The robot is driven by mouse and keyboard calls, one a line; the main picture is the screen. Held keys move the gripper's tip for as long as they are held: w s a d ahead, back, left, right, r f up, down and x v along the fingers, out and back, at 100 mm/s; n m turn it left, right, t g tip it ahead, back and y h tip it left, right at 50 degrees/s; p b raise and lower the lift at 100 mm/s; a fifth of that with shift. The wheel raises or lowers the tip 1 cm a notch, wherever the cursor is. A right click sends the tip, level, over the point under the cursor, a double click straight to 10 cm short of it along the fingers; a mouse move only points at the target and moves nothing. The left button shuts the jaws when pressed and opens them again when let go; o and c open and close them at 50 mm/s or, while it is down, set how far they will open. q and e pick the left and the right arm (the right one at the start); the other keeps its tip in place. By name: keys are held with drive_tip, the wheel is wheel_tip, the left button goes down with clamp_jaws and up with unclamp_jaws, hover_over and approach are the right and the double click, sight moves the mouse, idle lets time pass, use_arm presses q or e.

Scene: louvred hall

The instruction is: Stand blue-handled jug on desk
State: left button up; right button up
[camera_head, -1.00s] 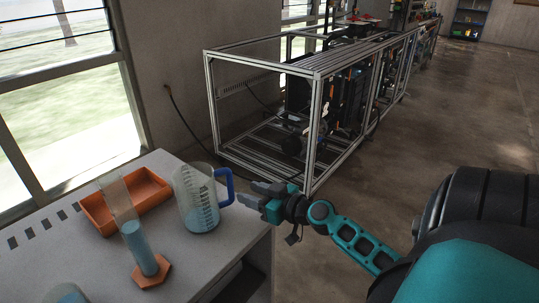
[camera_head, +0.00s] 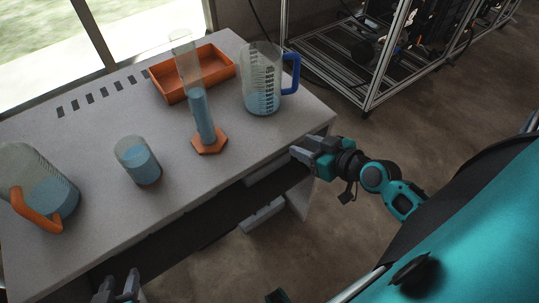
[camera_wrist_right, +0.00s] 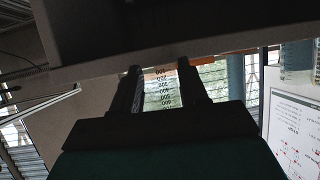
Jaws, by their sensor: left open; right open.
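The blue-handled jug (camera_head: 261,88) is clear, with dark scale marks and pale blue liquid. It stands upright on the desk (camera_head: 90,135) near its right end, its handle facing right. My right gripper (camera_head: 299,153) is open and empty just off the desk's front right edge, apart from the jug. In the right wrist view its two fingers (camera_wrist_right: 160,78) are spread, with upside-down scale numbers visible between them. My left gripper (camera_head: 118,284) is open at the bottom edge, in front of the desk, partly cut off.
An orange tray (camera_head: 166,87) lies behind a measuring cylinder (camera_head: 203,118) with an orange foot. A beaker of blue liquid (camera_head: 138,161) and an orange-handled jug (camera_head: 49,192) stand further left. A metal frame (camera_head: 372,84) stands on the floor behind right.

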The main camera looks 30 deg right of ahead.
use_arm(q)
drive_tip(key=shift+s+a+f, duration=0.1)
use_arm(e)
drive_tip(key=s+a+f+g, duration=0.1)
drive_tip(key=s+a+f, duration=0.1)
drive_tip(key=a, duration=0.5)
drive_tip(key=s+a+f, duration=0.3)
drive_tip(key=a, duration=0.4)
drive_tip(key=shift+s+f+n+g, duration=0.15)
drive_tip(key=shift+f+n+g, duration=0.1)
drive_tip(key=shift+n+g, duration=0.15)
use_arm(q)
drive_tip(key=r+p, duration=0.1)
drive_tip(key=a+r+p, duration=0.1)
drive_tip(key=p, duration=0.1)
drive_tip(key=shift+s+y, duration=0.3)
drive_tip(key=shift+s, duration=0.05)
use_arm(e)
drive_tip(key=shift+s+d+r, duration=0.1)
drive_tip(key=shift+d+r, duration=0.1)
drive_tip(key=shift+r, duration=0.4)
drive_tip(key=shift+s+d+r, duration=0.1)
drive_tip(key=shift+d+r, duration=0.1)
drive_tip(key=shift+r, duration=0.35)
use_arm(q)
drive_tip(key=shift+d+r, duration=0.1)
drive_tip(key=shift+d, duration=0.05)
drive_tip(key=shift+w+r, duration=0.2)
drive_tip(key=shift+w, duration=0.05)
